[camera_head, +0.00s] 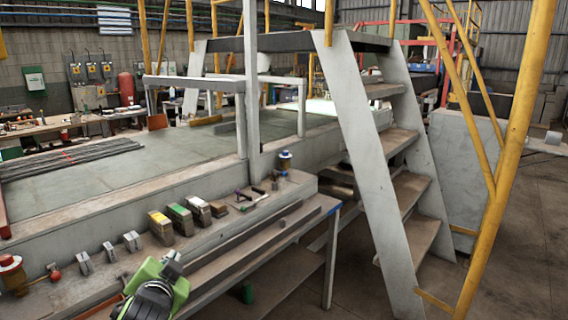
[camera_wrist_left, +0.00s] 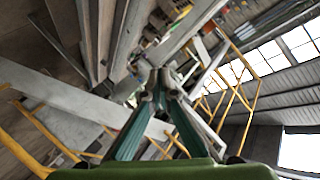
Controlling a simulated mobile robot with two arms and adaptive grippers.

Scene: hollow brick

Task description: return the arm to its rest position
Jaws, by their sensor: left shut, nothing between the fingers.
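My left gripper (camera_head: 172,260) shows at the bottom of the head view, its green and black body in front of the long grey ledge (camera_head: 75,278). In the left wrist view its fingers (camera_wrist_left: 158,78) come together at the tips, shut with nothing between them. It is apart from the blocks on the ledge, as far as I can tell. My right gripper is in neither view.
Yellow, green and white-topped blocks (camera_head: 180,219) stand on the ledge, with small grey clamps (camera_head: 109,251) to their left. A red-and-brass part (camera_head: 12,272) is at far left. Steel stairs (camera_head: 365,150) and a yellow rail (camera_head: 505,170) stand on the right. Floor shows at far right.

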